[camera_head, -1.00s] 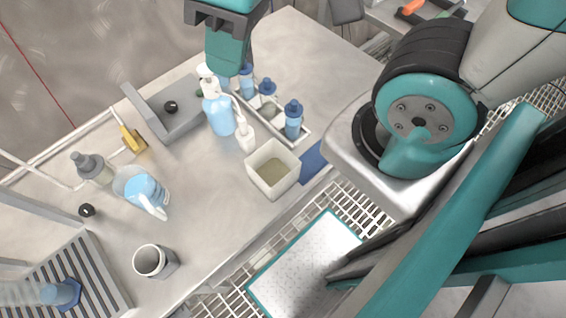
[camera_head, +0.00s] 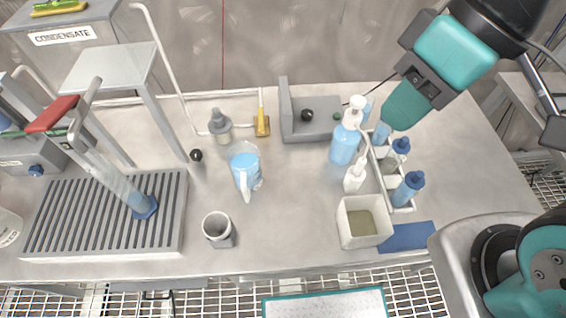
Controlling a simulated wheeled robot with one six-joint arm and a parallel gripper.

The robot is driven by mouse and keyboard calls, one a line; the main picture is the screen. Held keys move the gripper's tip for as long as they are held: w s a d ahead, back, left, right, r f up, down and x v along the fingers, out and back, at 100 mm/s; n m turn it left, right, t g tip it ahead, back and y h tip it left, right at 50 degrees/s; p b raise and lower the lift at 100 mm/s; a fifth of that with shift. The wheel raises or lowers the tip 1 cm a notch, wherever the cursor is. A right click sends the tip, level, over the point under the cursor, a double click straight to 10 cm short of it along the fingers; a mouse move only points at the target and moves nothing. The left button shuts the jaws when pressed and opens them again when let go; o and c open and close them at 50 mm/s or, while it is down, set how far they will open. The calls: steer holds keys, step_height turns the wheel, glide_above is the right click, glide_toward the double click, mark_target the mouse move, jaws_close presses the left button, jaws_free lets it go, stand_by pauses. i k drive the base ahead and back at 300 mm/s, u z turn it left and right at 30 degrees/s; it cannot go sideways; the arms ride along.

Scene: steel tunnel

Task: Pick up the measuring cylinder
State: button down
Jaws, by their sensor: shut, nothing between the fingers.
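The measuring cylinder (camera_head: 117,181) is a tall, clear tube with a blue foot (camera_head: 145,207). It stands on the grey slatted rack (camera_head: 60,228) at the left of the bench, and its top reaches up beside a red-handled grey part. My gripper (camera_head: 388,124) is at the upper right, pointing down and left. It shows as a shut teal end with nothing in it, in front of or above the far end of the bottle rack. It is far to the right of the cylinder and apart from it.
A grey stand (camera_head: 110,66) rises behind the slatted rack. The front bench strip is fairly clear.

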mark_target(99, 166)
steer(key=u, duration=1.55)
steer(key=k, duration=1.2)
steer(key=z, duration=0.7)
steer(key=i, duration=1)
steer(key=u, duration=0.4)
